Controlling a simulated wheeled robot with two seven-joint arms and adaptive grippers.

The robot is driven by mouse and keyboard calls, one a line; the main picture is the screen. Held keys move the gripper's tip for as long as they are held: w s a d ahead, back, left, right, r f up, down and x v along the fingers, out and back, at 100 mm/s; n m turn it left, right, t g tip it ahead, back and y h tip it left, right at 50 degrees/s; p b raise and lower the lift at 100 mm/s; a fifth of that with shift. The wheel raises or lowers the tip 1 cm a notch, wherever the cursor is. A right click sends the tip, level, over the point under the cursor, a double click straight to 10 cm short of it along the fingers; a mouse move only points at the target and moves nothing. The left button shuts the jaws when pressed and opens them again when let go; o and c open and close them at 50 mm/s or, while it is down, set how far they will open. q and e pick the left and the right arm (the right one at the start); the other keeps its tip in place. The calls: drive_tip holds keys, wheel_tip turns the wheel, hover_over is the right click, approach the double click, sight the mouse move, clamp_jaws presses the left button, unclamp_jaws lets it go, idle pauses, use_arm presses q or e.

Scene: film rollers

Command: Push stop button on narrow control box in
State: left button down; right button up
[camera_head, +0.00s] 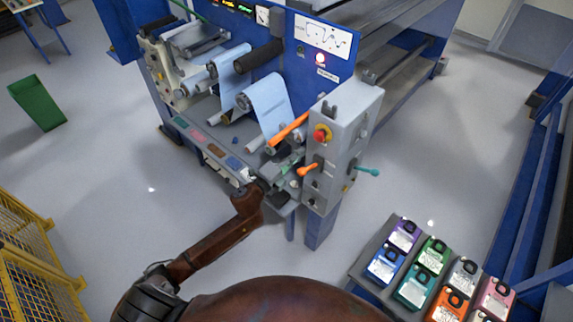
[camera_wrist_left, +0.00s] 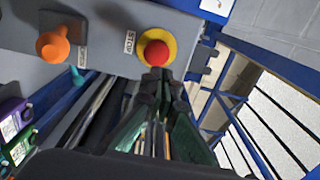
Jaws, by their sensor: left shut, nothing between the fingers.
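The narrow grey control box (camera_head: 341,150) stands at the front right corner of the blue machine. Its red stop button (camera_head: 321,134) sits on a yellow ring near the top of the front face. In the left wrist view the red button (camera_wrist_left: 155,52) is at top centre, beside a STOP label (camera_wrist_left: 130,42). My left gripper (camera_head: 292,161) is just below and left of the button in the head view. In the left wrist view its shut, empty fingertips (camera_wrist_left: 157,76) overlap the ring's lower edge; I cannot tell whether they touch. My right gripper is not in view.
An orange knob (camera_head: 307,169) is below the button, and a teal handle (camera_head: 367,172) sticks out on the right. Several coloured padlock-like units lie on a grey stand (camera_head: 361,268) at lower right. Floor between is clear.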

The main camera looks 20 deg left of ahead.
use_arm(q)
drive_tip(key=b+v, duration=0.1)
drive_tip(key=v, duration=0.4)
drive_tip(key=shift+s+a+f, duration=0.1)
drive_tip(key=shift+a+f, duration=0.1)
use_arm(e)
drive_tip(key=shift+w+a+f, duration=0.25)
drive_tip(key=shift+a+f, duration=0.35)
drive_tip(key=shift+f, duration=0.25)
use_arm(q)
drive_tip(key=shift+s, duration=0.1)
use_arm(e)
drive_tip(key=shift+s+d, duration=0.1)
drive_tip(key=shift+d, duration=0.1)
